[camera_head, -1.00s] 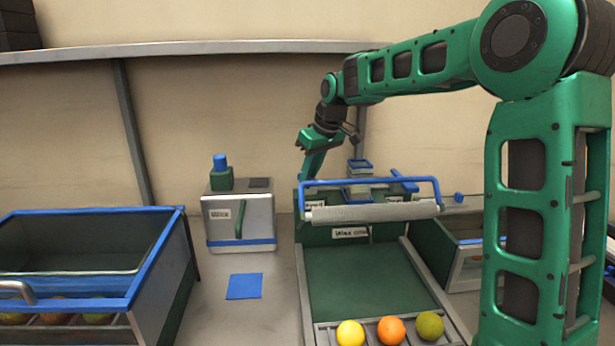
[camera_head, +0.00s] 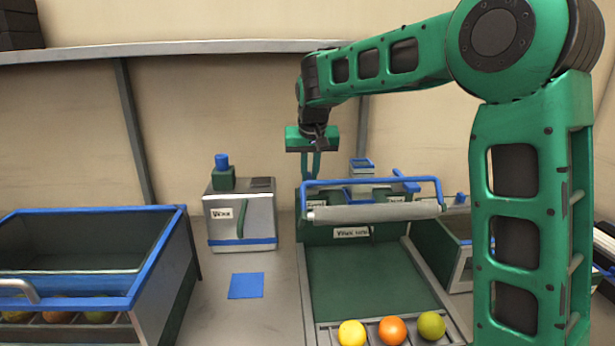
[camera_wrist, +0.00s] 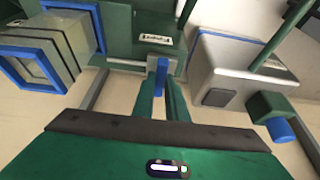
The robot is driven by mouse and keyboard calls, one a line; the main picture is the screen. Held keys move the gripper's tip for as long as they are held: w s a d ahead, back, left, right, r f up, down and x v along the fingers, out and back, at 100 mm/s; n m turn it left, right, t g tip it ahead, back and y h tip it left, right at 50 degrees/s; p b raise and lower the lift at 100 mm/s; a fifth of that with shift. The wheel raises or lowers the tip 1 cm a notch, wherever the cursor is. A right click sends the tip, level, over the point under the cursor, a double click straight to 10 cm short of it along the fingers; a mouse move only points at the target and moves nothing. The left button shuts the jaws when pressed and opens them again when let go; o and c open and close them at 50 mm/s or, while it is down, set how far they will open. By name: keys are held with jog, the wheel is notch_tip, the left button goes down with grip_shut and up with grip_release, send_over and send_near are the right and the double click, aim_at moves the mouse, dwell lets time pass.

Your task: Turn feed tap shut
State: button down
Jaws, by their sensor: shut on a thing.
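My gripper (camera_head: 312,172) points down at the back left corner of the green-bedded feed machine, behind its roller. In the wrist view, the green fingers of my gripper (camera_wrist: 160,85) are shut on a narrow blue handle (camera_wrist: 161,67), which I take to be the feed tap. A white label (camera_wrist: 156,40), probably reading "Feed", is close by on the green panel. In the head view a similar label (camera_head: 315,204) sits just below my fingers. The handle's pivot is hidden, so I cannot tell its exact angle.
A blue-framed roller (camera_head: 375,212) spans the machine just in front of my fingers. A grey wax box (camera_head: 262,215) with a blue-capped knob stands left. A blue-rimmed bin (camera_head: 160,255) is at far left. Three fruits, including an orange (camera_head: 392,331), lie at the front.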

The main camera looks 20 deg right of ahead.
jog(key=shift+w+r, duration=0.1)
jog(key=shift+r, duration=0.1)
jog(key=c, duration=1.8)
grip_release()
jog(key=shift+f, duration=0.1)
jog(key=shift+o, duration=0.2)
jog(key=d+v, duration=0.1)
jog(key=v, duration=0.9)
jog(key=shift+a+r, duration=0.35)
jog(key=shift+a, duration=0.15)
